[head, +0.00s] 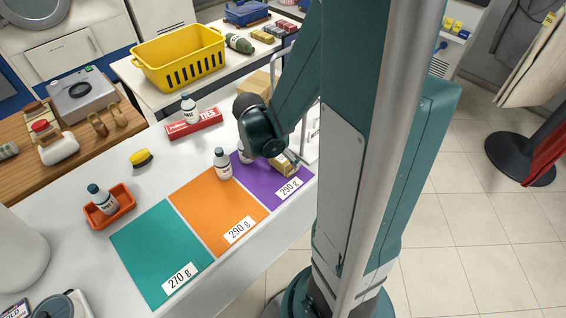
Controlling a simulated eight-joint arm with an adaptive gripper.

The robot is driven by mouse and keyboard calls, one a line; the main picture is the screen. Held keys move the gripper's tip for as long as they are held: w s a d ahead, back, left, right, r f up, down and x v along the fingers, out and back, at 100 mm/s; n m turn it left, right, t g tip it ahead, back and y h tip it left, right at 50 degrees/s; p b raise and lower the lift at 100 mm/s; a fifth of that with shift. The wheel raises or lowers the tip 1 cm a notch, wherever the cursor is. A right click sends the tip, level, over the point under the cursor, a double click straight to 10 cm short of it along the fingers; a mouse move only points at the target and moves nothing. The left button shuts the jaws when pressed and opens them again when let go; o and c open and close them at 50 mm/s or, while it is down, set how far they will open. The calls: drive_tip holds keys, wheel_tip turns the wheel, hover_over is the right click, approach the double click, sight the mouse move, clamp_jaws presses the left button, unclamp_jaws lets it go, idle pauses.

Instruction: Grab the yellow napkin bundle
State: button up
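A small yellow-gold bundle (284,164) lies by the right end of the purple mat (262,184) on the white counter; it looks like a napkin bundle, and my arm partly covers it. More small yellow-gold blocks (262,36) lie on the back table; I cannot tell if they are napkin bundles. The dark, rounded end of my arm hangs over the purple mat, just left of the near bundle. My gripper's fingers are hidden or too dark to make out, so I cannot tell whether it is open, shut or touching anything.
White bottles stand on the orange mat (209,208), in the orange tray (122,212), and by the red box (194,124). Another is partly hidden by my arm. A yellow sponge (141,158) lies left. A yellow basket (178,52) stands behind. The teal mat (152,250) is clear.

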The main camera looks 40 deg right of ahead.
drive_tip(key=shift+b+x, duration=0.3)
drive_tip(key=shift+x, duration=1.1)
drive_tip(key=c, duration=1)
